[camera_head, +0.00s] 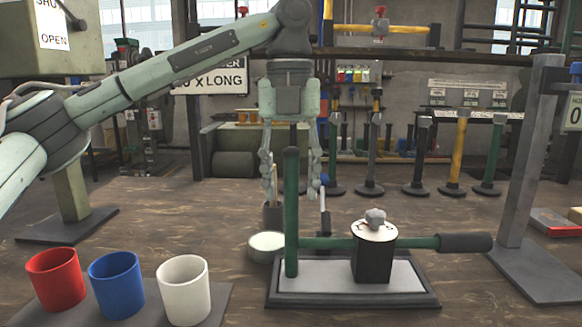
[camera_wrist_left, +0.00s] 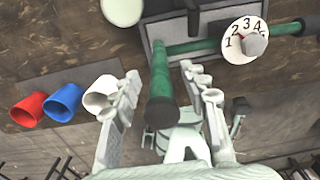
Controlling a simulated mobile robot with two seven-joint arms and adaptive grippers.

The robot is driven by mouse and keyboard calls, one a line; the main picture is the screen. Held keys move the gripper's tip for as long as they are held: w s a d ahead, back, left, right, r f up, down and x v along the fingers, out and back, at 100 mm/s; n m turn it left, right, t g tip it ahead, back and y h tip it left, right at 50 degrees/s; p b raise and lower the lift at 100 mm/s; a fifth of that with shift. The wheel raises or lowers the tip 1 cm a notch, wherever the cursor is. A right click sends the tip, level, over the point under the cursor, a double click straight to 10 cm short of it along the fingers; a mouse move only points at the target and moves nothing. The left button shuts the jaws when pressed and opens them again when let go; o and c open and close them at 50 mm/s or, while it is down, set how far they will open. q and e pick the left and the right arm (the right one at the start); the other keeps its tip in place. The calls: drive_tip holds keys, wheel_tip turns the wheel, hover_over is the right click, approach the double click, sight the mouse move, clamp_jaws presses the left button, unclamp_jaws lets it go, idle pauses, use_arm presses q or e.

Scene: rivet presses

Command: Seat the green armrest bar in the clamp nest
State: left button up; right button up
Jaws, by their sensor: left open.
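The green armrest bar (camera_head: 291,222) has an upright part at the left and a level part running right to a black grip (camera_head: 465,243). The level part runs into the dark clamp block (camera_head: 373,262), which has a numbered dial (camera_head: 374,231) with a grey knob on top. The block stands on a grey base plate (camera_head: 325,277). My left gripper (camera_head: 292,188) points down, open, with its fingers either side of the upright part. The left wrist view shows the bar (camera_wrist_left: 161,85) between the spread fingers (camera_wrist_left: 160,80), with gaps visible. My right gripper is out of view.
Red (camera_head: 56,279), blue (camera_head: 117,284) and white (camera_head: 183,290) cups stand at the front left. A round pale dish (camera_head: 266,246) sits behind the base plate. A grey upright stand (camera_head: 530,170) rises at the right. Spare bars (camera_head: 490,155) stand at the back.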

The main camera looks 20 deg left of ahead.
use_arm(q)
wheel_tip(320, 180, up, 12)
drive_tip(key=shift+a, duration=0.1)
idle(0.6)
